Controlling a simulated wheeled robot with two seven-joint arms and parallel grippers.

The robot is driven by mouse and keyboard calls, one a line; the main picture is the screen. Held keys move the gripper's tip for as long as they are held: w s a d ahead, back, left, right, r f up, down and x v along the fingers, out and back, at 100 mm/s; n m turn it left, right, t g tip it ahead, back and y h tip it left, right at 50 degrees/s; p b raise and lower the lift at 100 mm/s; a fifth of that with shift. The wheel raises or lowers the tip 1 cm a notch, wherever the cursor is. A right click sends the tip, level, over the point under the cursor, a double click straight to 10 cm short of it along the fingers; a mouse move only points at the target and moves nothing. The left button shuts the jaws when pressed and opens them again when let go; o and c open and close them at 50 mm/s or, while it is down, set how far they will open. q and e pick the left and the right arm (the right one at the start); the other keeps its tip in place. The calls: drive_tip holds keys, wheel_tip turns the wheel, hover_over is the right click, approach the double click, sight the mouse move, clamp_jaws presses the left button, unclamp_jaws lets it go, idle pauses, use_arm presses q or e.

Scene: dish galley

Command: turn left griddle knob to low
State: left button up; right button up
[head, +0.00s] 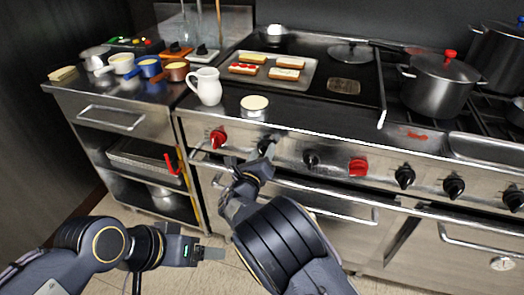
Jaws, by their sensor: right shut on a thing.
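The stove front carries a row of knobs below the black griddle top (345,88). A red knob (218,139) is at the far left, with a black knob (311,159) and another red knob (358,167) farther right. My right gripper (266,149) reaches up to the panel between the left red knob and that black knob. It is shut on a dark knob there, mostly hidden by the fingers, so its pointing direction cannot be told. My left gripper (212,253) is low in front of the stove, away from the knobs; its finger gap is not clear.
A white jug (207,87) and a cream-topped round tin (254,107) stand near the counter edge above the panel. A tray (266,72) of pastries lies behind. Oven handles (322,204) stick out below. A large pot (437,82) stands at right.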

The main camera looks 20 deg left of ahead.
idle(0.4)
drive_tip(key=o, duration=1)
